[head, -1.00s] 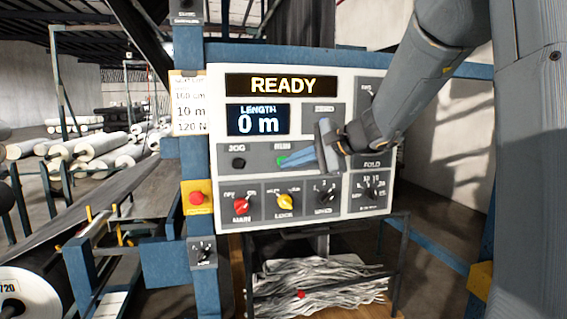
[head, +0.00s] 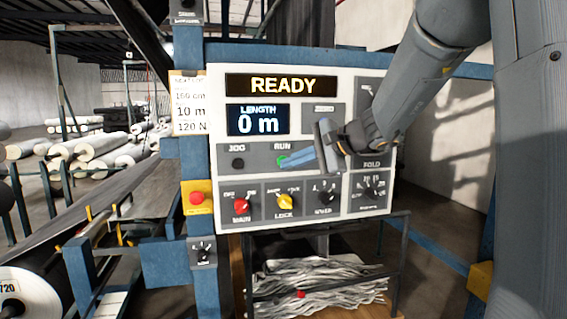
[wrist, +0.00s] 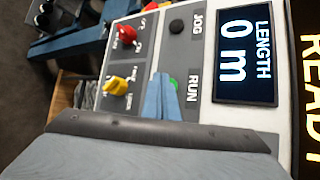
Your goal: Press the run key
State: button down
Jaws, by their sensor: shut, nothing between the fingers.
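The green run key (head: 282,160) sits under the RUN label on the white control panel (head: 215,90). It also shows in the wrist view (wrist: 174,84), partly hidden behind my fingertips. My gripper (head: 288,162) is shut and empty, with its blue fingers pointing left at the run key. In the wrist view the closed fingertips (wrist: 161,76) overlap the key's edge. I cannot tell whether they touch it. The display (head: 282,85) reads READY and the length screen (head: 258,120) reads 0 m.
The black jog key (head: 238,163) is left of the run key. Below are a red main knob (head: 241,205), a yellow lock knob (head: 285,201) and black dials. A red stop button (head: 196,197) on a yellow box stands left of the panel.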

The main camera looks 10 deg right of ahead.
jog(key=shift+w, duration=0.45)
jog(key=shift+w+b, duration=0.4)
dwell(0.8)
jog(key=shift+s, duration=0.1)
jog(key=shift+s+b, duration=0.3)
jog(key=shift+s, duration=0.45)
jog(key=shift+s+b, duration=0.35)
jog(key=shift+s, duration=2.15)
